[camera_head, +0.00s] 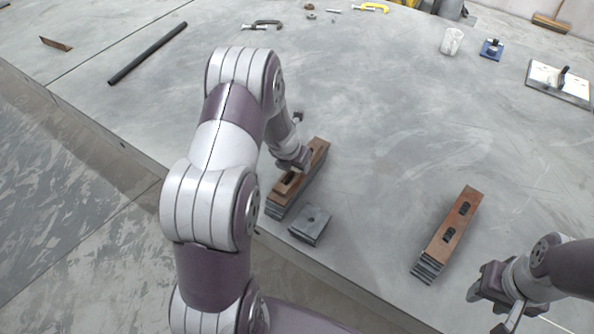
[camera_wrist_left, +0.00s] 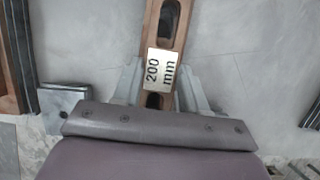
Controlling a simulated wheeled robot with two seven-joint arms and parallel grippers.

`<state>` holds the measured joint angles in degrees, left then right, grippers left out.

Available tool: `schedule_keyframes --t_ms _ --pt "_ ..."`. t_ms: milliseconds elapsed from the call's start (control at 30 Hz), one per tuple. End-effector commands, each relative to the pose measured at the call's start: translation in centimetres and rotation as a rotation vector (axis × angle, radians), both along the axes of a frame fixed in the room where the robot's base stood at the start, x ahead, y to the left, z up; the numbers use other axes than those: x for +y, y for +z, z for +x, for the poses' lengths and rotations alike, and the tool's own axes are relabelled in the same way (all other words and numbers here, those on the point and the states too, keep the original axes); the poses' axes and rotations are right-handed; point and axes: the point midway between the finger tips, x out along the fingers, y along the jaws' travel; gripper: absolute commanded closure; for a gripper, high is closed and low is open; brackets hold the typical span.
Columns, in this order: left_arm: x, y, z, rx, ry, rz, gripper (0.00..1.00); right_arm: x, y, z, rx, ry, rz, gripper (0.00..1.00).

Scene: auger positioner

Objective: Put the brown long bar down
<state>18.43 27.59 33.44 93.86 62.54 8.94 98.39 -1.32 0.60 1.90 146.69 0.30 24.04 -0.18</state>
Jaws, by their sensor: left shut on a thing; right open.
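A brown long bar (camera_head: 316,156) with dark slots is at the left stack of bars in the head view. In the left wrist view the brown long bar (camera_wrist_left: 176,28) runs between my fingers and bears a "200 mm" label. My left gripper (camera_head: 292,166) is shut on it; the arm partly hides the grip. I cannot tell whether the bar rests on the grey bars (camera_head: 279,208) below or is just above them. My right gripper (camera_head: 487,297) is open and empty, at the lower right.
A grey square plate (camera_head: 310,224) lies close to the left stack. A second stack with a brown top bar (camera_head: 457,222) stands to the right. A black rod (camera_head: 148,53), clamps (camera_head: 262,25), a cup (camera_head: 452,41) and a trowel (camera_head: 560,82) lie farther back. The table middle is clear.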

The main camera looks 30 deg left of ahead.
Motion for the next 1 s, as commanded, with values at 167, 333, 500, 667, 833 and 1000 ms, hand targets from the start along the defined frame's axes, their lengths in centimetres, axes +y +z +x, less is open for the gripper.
schedule_keyframes --t_ms 167,333,500,667,833,1000 --pt "0.0 -0.4 0.2 -0.005 0.000 0.002 1.00 0.0 -0.3 0.0 0.000 0.000 0.000 0.57" --pt "0.0 -0.6 0.2 -0.004 0.000 0.002 1.00 0.0 -0.4 0.0 0.000 0.000 0.000 0.57" --pt "0.0 -0.8 0.1 -0.002 -0.001 0.001 0.32 0.0 -0.5 0.0 0.000 0.000 0.000 0.57" --pt "0.0 -0.8 0.1 -0.001 -0.001 0.000 0.32 0.0 -0.5 0.0 0.000 0.000 0.000 0.57" --pt "0.0 -0.2 0.1 -0.002 -0.001 0.001 0.32 0.0 0.0 0.0 0.000 0.000 0.000 0.57" --pt "0.1 3.3 -1.2 -0.004 -0.001 0.002 0.32 0.0 1.3 0.0 0.000 0.000 0.000 0.57"
